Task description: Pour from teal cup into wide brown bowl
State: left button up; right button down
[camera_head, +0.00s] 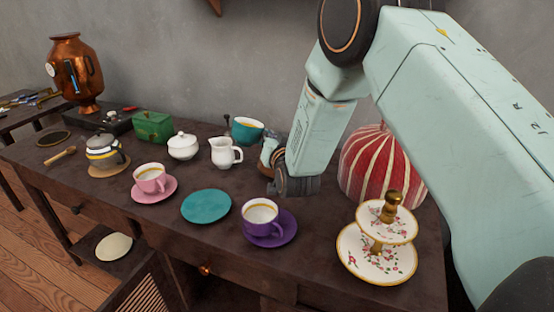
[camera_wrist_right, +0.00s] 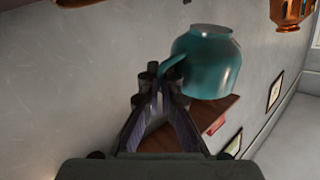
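The teal cup (camera_head: 247,133) is behind the white milk jug in the head view, with its yellowish rim and inside showing. It fills the upper middle of the right wrist view (camera_wrist_right: 208,65), with its handle between the fingertips. My right gripper (camera_wrist_right: 160,92) is shut on the cup's handle. In the head view my right arm comes down from the upper right and hides most of the fingers. I cannot make out a wide brown bowl for certain. My left gripper is out of view.
Near the cup are a white jug (camera_head: 225,153), a white sugar bowl (camera_head: 183,147) and a red striped tea cosy (camera_head: 382,168). A purple cup (camera_head: 260,216), a pink cup (camera_head: 149,179), a bare teal saucer (camera_head: 206,206) and a tiered stand (camera_head: 376,252) are in front.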

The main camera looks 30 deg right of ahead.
aim_at(259, 129)
jog(key=shift+s+a+r+n+t+b, duration=0.2)
jog(key=shift+a+r+n+b, duration=0.05)
jog(key=shift+a+n+b, duration=0.3)
jog(key=shift+s+a+r+n+t+b, duration=0.2)
jog(key=shift+a+r+n+b, duration=0.05)
jog(key=shift+a+n+b, duration=0.25)
jog(key=shift+a+r+n+h, duration=0.3)
jog(key=shift+a+r+n, duration=0.1)
jog(key=shift+r, duration=0.25)
jog(key=shift+s+a+r+n+t, duration=0.15)
jog(key=shift+a+r+n+t, duration=0.15)
jog(key=shift+r, duration=0.15)
